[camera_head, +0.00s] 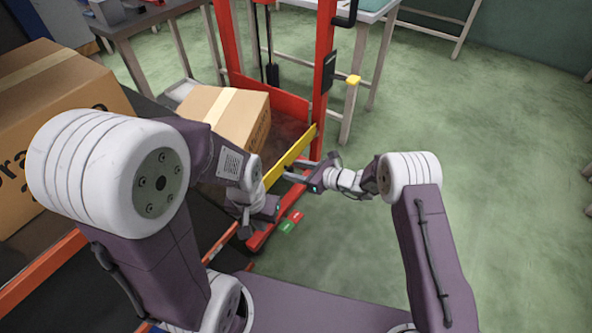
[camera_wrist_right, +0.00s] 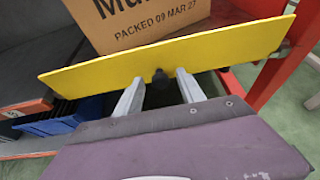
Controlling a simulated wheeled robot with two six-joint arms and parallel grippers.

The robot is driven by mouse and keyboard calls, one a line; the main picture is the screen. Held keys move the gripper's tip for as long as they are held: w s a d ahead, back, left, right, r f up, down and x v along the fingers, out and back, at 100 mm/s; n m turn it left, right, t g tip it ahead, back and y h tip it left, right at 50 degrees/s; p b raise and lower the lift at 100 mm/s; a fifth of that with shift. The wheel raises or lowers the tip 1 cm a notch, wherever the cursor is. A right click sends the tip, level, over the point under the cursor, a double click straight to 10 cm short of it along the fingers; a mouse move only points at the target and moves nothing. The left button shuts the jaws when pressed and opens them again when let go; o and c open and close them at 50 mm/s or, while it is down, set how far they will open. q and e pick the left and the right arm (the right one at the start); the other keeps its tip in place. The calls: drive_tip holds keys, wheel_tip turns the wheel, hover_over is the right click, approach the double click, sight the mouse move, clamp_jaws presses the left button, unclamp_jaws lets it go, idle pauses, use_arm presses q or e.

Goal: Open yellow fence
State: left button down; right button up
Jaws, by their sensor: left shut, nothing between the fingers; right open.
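The yellow fence (camera_head: 298,148) is a flat bar across the front of the red lift's platform, with a cardboard box behind it. In the right wrist view the fence (camera_wrist_right: 225,47) spans the picture at a tilt, with a small dark knob (camera_wrist_right: 160,77) on its near face. My right gripper (camera_head: 292,171) is open in front of the fence. Its fingertips (camera_wrist_right: 158,88) lie on either side of the knob, not closed on it. My left gripper (camera_head: 245,229) is shut and empty, low beside the platform, left of the fence's near end; its fingers are partly hard to see.
The cardboard box (camera_head: 236,117) sits on the platform, and a larger box (camera_head: 45,115) stands at the left. Green and red buttons (camera_head: 291,221) are near my left gripper. A red upright (camera_head: 323,70) stands beyond the fence. The green floor at right is clear.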

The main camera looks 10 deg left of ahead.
drive_tip(key=shift+d+r, duration=0.25)
drive_tip(key=shift+d, duration=0.05)
drive_tip(key=p+v, duration=0.4)
drive_tip(key=v, duration=0.4)
drive_tip(key=shift+d, duration=0.15)
drive_tip(key=shift+s, duration=0.1)
